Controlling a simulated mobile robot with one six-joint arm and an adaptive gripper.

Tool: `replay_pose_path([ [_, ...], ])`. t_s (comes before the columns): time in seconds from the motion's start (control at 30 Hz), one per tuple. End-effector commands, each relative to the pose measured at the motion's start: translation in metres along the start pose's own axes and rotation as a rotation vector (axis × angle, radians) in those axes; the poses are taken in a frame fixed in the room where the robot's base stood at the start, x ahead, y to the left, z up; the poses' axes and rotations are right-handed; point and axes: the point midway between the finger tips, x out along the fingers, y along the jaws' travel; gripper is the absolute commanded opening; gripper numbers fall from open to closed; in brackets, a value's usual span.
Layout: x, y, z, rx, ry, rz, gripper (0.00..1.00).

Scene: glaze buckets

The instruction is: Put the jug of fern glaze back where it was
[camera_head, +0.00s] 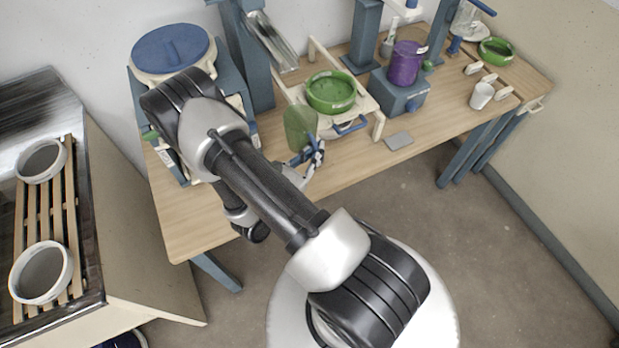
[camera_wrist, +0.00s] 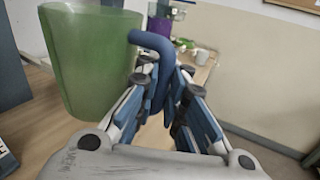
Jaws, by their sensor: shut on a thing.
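The translucent green jug (camera_head: 299,128) is held by my gripper (camera_head: 314,157) over the front part of the wooden table. In the wrist view the jug (camera_wrist: 88,62) is large at the left, and its blue handle (camera_wrist: 152,42) curves between the fingers. My gripper (camera_wrist: 165,95) is shut on that handle. The jug looks roughly upright. I cannot tell from these views whether its base touches the table, as my arm and fingers cover part of it.
A green bowl (camera_head: 331,107) sits on a pale stand just right of the jug. A purple jug (camera_head: 405,65) stands on a blue box (camera_head: 400,97). A blue-lidded bucket (camera_head: 168,47) is at the back left. A white mug (camera_head: 481,97) and a grey plate (camera_head: 398,140) lie rightward.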

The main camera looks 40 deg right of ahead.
Motion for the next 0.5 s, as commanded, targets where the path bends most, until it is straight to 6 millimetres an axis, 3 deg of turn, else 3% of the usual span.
replay_pose_path([
  [0.03, -0.001, -0.002, -0.019, -0.003, 0.000, 0.001, 0.00],
  [0.3, -0.003, -0.007, -0.091, -0.003, 0.000, 0.001, 0.00],
  [0.5, -0.003, -0.008, -0.123, 0.001, -0.001, 0.001, 0.00],
])
